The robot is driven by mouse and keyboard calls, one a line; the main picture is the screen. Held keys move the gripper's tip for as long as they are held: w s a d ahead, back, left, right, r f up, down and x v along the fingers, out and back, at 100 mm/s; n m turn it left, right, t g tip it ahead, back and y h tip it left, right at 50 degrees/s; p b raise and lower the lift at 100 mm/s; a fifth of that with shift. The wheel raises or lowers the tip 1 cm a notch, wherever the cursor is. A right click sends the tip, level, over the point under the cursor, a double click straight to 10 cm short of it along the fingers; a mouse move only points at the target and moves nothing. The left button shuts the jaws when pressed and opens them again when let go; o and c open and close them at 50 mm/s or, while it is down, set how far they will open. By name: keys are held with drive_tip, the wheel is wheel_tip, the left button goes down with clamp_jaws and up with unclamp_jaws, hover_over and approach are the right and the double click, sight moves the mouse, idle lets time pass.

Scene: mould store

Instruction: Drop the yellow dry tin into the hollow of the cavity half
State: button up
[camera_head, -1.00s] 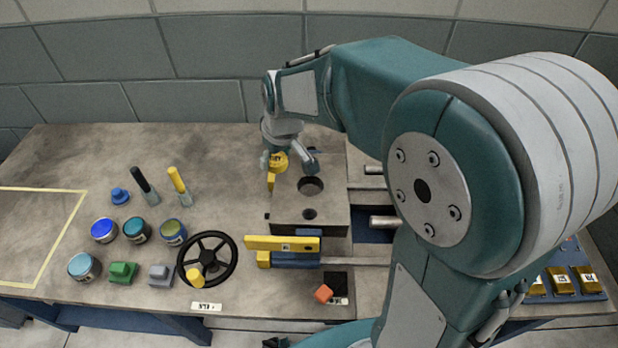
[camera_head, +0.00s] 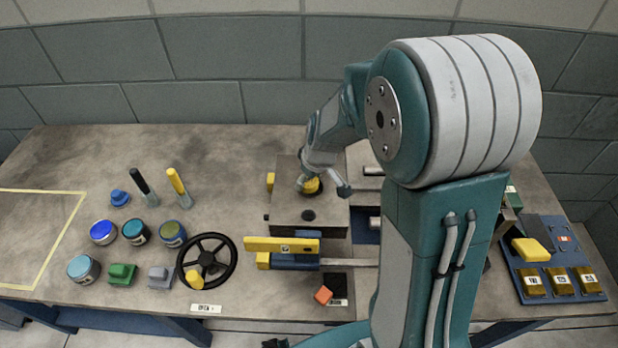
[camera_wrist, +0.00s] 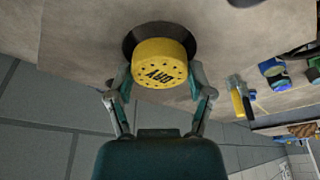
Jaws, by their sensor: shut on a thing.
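My gripper (camera_wrist: 160,85) is shut on the yellow dry tin (camera_wrist: 160,62), which has a perforated top with dark lettering. The cavity half (camera_head: 290,212) is the grey block near the middle of the bench. In the head view the tin (camera_head: 311,186) is at the block's upper hollow, partly covered by my gripper (camera_head: 322,187). In the wrist view the tin overlaps the dark round hollow (camera_wrist: 130,42); whether its base is above the rim or inside cannot be told. A smaller hole (camera_head: 308,216) shows nearer the block's front.
A yellow bar (camera_head: 270,244) lies in front of the block. A black handwheel (camera_head: 231,262), several jars and two brushes stand to the left. A blue tray (camera_head: 590,284) with labelled items is at the right. The back left bench is clear.

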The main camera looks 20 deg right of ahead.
drive_tip(key=shift+f, duration=0.6)
drive_tip(key=o, duration=1)
drive_tip(key=shift+r, duration=0.1)
drive_tip(key=shift+r, duration=0.35)
drive_tip(key=v, duration=1.2)
drive_tip(key=s+r+m+t, duration=0.1)
drive_tip(key=s+r+m, duration=0.1)
drive_tip(key=s, duration=0.7)
drive_tip(key=s+a+r+m+t+h, duration=0.1)
drive_tip(key=s+r+m, duration=0.2)
drive_tip(key=s, duration=0.6)
wheel_tip(320, 180, up, 3)
drive_tip(key=shift+a+f+t, duration=0.2)
drive_tip(key=shift+f+t, duration=0.05)
drive_tip(key=shift+t, duration=0.15)
